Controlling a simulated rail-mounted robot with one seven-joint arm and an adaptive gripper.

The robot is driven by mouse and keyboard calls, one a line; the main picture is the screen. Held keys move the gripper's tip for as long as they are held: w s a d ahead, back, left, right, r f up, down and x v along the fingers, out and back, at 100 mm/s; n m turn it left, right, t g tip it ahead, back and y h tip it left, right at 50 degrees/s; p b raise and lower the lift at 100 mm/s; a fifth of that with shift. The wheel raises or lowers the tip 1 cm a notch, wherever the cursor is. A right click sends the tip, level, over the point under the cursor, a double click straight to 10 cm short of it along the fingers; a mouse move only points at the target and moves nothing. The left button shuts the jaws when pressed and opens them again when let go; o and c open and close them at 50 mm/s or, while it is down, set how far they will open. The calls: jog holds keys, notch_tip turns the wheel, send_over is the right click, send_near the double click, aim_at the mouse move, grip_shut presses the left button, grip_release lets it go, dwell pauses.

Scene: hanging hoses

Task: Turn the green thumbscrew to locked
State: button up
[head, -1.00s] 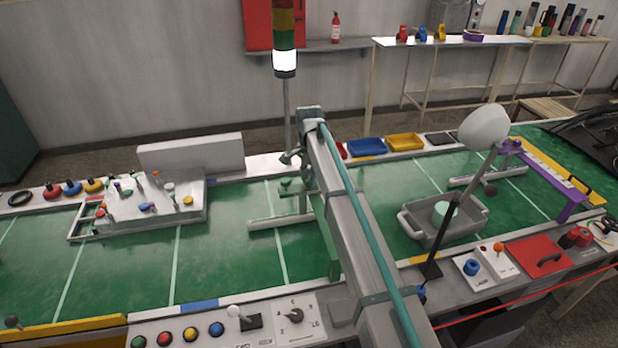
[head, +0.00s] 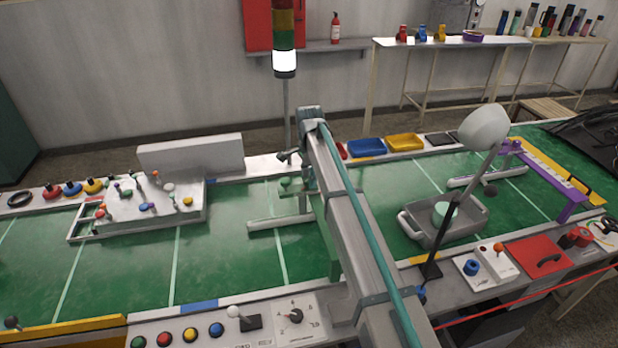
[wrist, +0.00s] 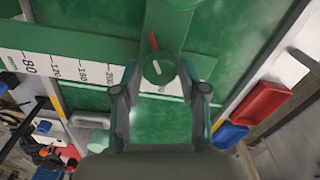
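The green thumbscrew (wrist: 160,68) shows in the wrist view as a round knob with a short white mark on its face. A red mark (wrist: 153,41) lies just above it on the green slide (wrist: 178,20). The slide crosses a green beam carrying a white ruler (wrist: 60,66). My gripper (wrist: 160,80) is open, with one fingertip on each side of the knob and a visible gap at both sides. In the head view my arm hides most of the green gauge (head: 332,245), and I cannot make out the gripper or thumbscrew there.
A purple gauge (head: 570,207) stands to the right, beyond a grey tub (head: 470,228). Blue (head: 367,147) and yellow (head: 404,142) bins line the back edge. A white board with several small knobs (head: 150,205) lies left.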

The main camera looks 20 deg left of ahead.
jog(key=shift+o, duration=0.8)
jog(key=shift+r, duration=0.1)
notch_tip(320, 180, up, 12)
dwell(0.3)
